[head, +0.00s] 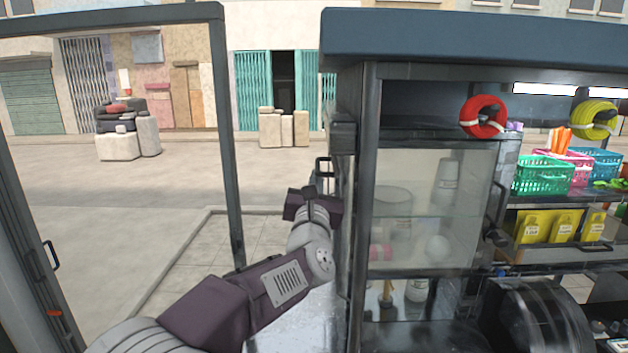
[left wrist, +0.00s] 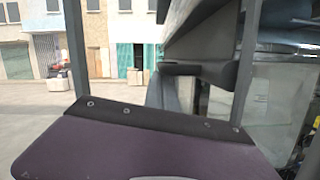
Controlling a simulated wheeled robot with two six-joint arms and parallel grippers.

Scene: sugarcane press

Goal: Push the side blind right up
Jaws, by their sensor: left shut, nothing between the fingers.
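My left arm reaches forward from the bottom of the head view, and its purple left gripper (head: 313,203) is beside the left side of the stall, shut and empty. A small dark handle (head: 322,168) shows just beyond and above it, next to the stall's corner post (head: 343,190). I cannot tell whether they touch. The side blind is seen edge-on at most, and I cannot make out its face or lower edge. In the left wrist view a dark bar (left wrist: 200,75) lies beyond my purple gripper body (left wrist: 145,150). My right gripper is not in view.
A dark open frame post (head: 228,140) stands left of the arm. The stall's glass cabinet (head: 430,215) and roof edge (head: 470,40) are to the right. A red ring (head: 483,117) hangs under the roof. Open pavement lies between post and stall.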

